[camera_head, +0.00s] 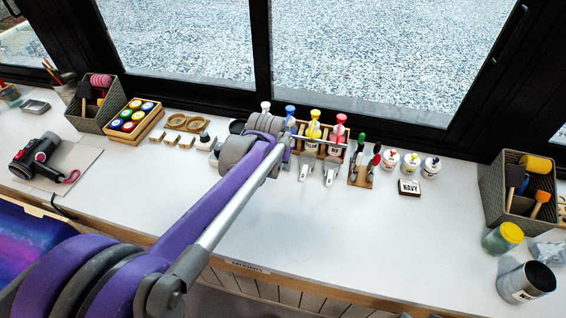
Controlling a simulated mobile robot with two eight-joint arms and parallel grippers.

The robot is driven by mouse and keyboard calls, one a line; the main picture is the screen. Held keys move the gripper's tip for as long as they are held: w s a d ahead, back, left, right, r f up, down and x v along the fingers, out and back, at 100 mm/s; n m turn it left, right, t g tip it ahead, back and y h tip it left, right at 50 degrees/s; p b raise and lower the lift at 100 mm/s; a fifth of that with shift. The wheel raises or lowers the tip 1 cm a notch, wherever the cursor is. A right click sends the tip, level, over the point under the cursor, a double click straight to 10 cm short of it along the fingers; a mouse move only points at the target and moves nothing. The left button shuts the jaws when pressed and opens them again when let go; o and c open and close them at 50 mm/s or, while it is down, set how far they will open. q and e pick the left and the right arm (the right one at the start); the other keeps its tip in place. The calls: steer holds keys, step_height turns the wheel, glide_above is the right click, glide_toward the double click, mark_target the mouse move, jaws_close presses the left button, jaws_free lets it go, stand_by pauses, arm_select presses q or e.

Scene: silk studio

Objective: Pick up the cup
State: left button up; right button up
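A grey metal cup-like container (522,289) with a dark inside and a pale label stands upright at the lower right of the counter. It is the clearest cup shape in view. My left arm reaches in from the lower left to the middle of the counter. My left gripper (319,176) is at its end, far left of the container, in front of a rack of bottles. Its two silver fingers are apart, with only white counter showing between them. My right gripper is not in view.
A wooden rack of coloured squeeze bottles (313,128) stands behind my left gripper. Close right are a tool stand (363,176), small white jars (431,167) and a NAVY block (409,187). A yellow-lidded jar (503,238) and grey basket (494,190) flank the container. The middle-right counter is clear.

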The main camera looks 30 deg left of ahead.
arm_select(q)
steer(key=shift+x, duration=1.15)
jaws_close()
